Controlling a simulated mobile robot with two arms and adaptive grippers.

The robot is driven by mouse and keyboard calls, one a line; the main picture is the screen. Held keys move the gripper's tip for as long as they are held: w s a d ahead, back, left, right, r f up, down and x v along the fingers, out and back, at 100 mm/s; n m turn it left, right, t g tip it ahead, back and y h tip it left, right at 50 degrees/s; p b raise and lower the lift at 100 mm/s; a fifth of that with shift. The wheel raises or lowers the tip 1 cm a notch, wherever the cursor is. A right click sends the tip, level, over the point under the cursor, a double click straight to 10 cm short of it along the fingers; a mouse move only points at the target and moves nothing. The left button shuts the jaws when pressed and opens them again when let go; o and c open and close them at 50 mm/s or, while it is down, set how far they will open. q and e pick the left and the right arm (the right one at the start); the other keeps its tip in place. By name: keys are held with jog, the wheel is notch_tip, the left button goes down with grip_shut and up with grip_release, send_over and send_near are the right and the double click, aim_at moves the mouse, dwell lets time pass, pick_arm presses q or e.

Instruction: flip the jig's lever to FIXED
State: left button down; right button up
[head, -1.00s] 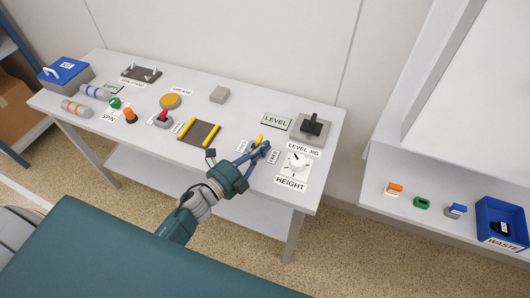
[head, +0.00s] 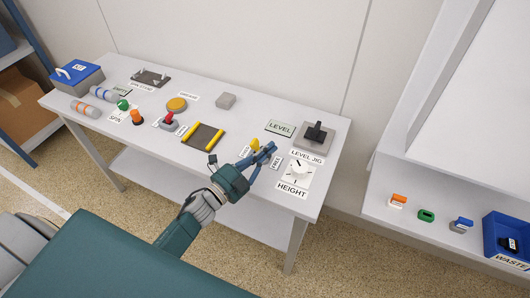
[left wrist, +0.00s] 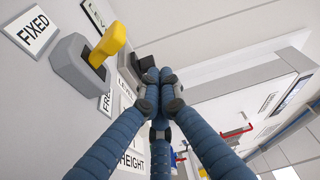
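The jig's lever is a yellow handle (head: 255,143) on a grey base, near the right part of the bench. In the left wrist view the yellow handle (left wrist: 108,44) rises from the grey base (left wrist: 76,62). The FIXED label (left wrist: 33,30) lies on one side of it and the FREE label (left wrist: 105,103) on the other. My left gripper (head: 272,150) is just right of the handle, on the FREE side. Its blue fingertips (left wrist: 156,78) are together with nothing between them, apart from the handle. My right gripper is out of view.
The level jig (head: 318,136) with its black handle and the white HEIGHT dial (head: 297,171) stand close to my left gripper. A dark plate with yellow edges (head: 204,135) lies to the left. A blue waste bin (head: 490,238) stands on the right-hand bench.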

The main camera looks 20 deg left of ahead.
pick_arm(q)
jog(key=shift+s+d+b, duration=0.3)
jog(key=shift+s+d, duration=0.15)
jog(key=shift+s, duration=0.2)
jog(key=v, duration=0.3)
jog(key=shift+d+f+b, duration=0.1)
jog(key=shift+b, duration=0.3)
jog(key=shift+s+a+f+b, duration=0.2)
jog(key=shift+s+a, duration=0.3)
jog(key=shift+s, duration=0.05)
jog(key=shift+s+a+f+b, duration=0.2)
jog(key=shift+s+a, duration=0.3)
jog(key=shift+s, duration=0.05)
jog(key=shift+d+v, duration=0.25)
jog(key=shift+v, duration=0.9)
jog(key=shift+s+r+b, duration=0.2)
jog(key=shift+s+b, duration=0.1)
jog(key=shift+s, duration=0.1)
jog(key=shift+s+a, duration=0.1)
jog(key=shift+a, duration=0.1)
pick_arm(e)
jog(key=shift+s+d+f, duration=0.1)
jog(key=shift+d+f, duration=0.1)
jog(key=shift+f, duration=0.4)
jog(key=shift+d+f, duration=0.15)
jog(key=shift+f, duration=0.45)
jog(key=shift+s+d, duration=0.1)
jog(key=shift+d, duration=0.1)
